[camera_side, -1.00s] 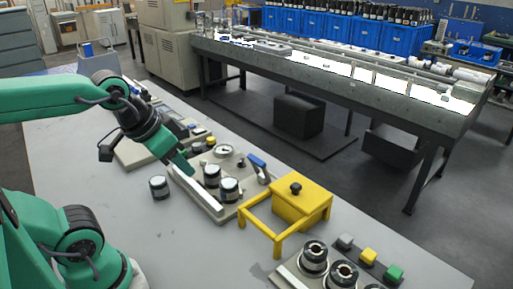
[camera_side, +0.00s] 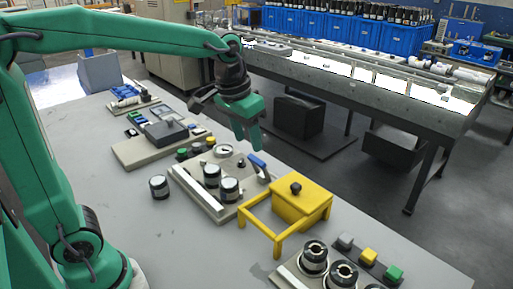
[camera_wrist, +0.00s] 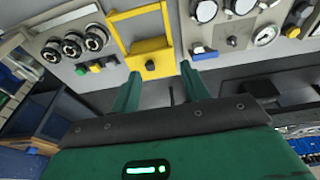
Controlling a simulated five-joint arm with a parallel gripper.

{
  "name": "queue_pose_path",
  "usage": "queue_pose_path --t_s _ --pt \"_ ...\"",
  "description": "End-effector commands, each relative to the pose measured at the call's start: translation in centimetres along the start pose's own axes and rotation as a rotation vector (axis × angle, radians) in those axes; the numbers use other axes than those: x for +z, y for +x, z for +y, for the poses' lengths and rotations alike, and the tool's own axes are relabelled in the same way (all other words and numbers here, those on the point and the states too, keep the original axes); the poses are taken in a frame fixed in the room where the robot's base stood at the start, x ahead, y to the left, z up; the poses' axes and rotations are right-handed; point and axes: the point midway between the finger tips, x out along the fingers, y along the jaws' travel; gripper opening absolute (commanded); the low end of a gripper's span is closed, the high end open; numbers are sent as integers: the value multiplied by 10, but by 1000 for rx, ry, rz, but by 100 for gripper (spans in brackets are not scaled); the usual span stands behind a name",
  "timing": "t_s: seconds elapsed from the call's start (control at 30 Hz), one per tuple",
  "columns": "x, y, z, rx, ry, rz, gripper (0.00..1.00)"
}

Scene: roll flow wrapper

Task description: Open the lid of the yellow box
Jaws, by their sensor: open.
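The yellow box (camera_side: 290,215) stands on the grey table at right of centre in the side view, its lid (camera_side: 306,193) down with a black knob (camera_side: 295,188) on top. A yellow frame (camera_side: 262,232) extends from its front left. In the wrist view the box (camera_wrist: 155,74) is at top centre, with the black knob (camera_wrist: 150,65) facing me. My green gripper (camera_side: 247,143) is open and empty, pointing down above the table's far edge, up and left of the box and apart from it. Its two fingers (camera_wrist: 160,85) also show in the wrist view.
A panel with knobs (camera_side: 212,190), a gauge and a blue-handled lever (camera_side: 257,163) lies left of the box. Several black round dials (camera_side: 314,256) and coloured buttons (camera_side: 368,257) are at its right. A loose knob (camera_side: 159,187) stands on clear table.

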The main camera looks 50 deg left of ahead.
Motion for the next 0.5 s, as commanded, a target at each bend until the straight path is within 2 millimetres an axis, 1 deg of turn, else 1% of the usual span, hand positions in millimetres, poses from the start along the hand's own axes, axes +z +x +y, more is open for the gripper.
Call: queue_pose_path --t_s 0.03,0.2,0.37,0.5 --pt "-10 7 4 0 1 -20 45" --pt "-37 27 14 -3 1 -73 45" --pt "-60 49 25 -7 0 -122 45" --pt "-78 72 35 -12 1 -164 45"
